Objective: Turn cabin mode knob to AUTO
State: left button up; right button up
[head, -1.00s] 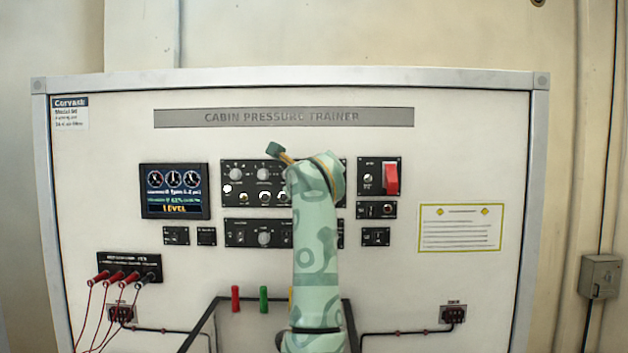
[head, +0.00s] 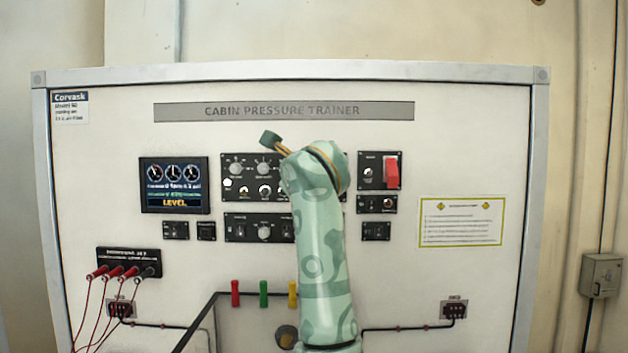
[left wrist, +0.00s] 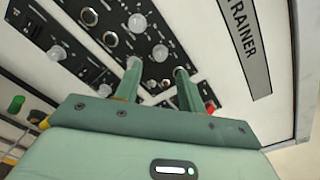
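The trainer panel has a black upper control block (head: 250,180) with pale round knobs, partly hidden by my arm. A black lower block (head: 243,228) has a pale knob (head: 264,232) in its middle. The labels are too small to read, so I cannot tell which knob is the cabin mode knob. My left gripper (head: 272,142) is raised in front of the upper block. In the left wrist view, its two fingers (left wrist: 158,72) are apart with nothing between them. Pale knobs (left wrist: 137,22) lie beyond the fingertips, and the lower block's knob (left wrist: 54,53) is farther left. My right gripper is not in view.
A display (head: 174,186) is left of the blocks, and a red guarded switch (head: 391,170) is right. Red test leads (head: 97,272) hang at lower left. Red (head: 235,293), green (head: 264,293) and yellow (head: 292,294) handles stand below the blocks.

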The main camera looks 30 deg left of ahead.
pick_arm(q)
jog(key=b+v, duration=0.1)
jog(key=v, duration=1)
jog(key=shift+b, duration=0.35)
